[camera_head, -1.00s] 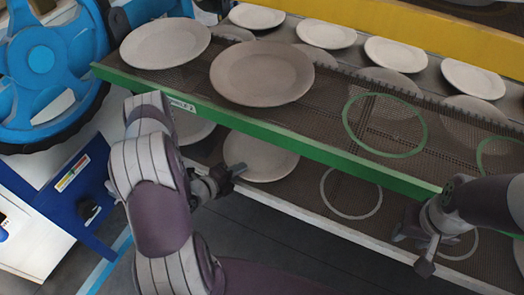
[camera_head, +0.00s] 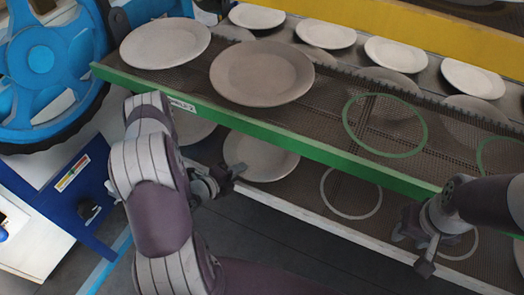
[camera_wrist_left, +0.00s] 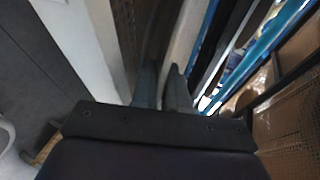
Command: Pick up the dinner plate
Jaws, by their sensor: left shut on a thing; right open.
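A pale round dinner plate (camera_head: 264,158) lies on the lower mesh shelf, partly hidden under the green-edged upper shelf. My left gripper (camera_head: 238,169) is at the plate's near left rim, shut on it. In the left wrist view the fingers of my left gripper (camera_wrist_left: 161,88) are close together, with a thin pale edge rising between them. My right gripper (camera_head: 427,254) is open and empty, in front of the lower shelf at the right.
Two larger plates, one white (camera_head: 165,42) and one brownish (camera_head: 262,72), lie on the upper shelf (camera_head: 300,143). Green rings (camera_head: 385,125) mark empty spots on the upper shelf. A blue wheel (camera_head: 45,60) is at the left.

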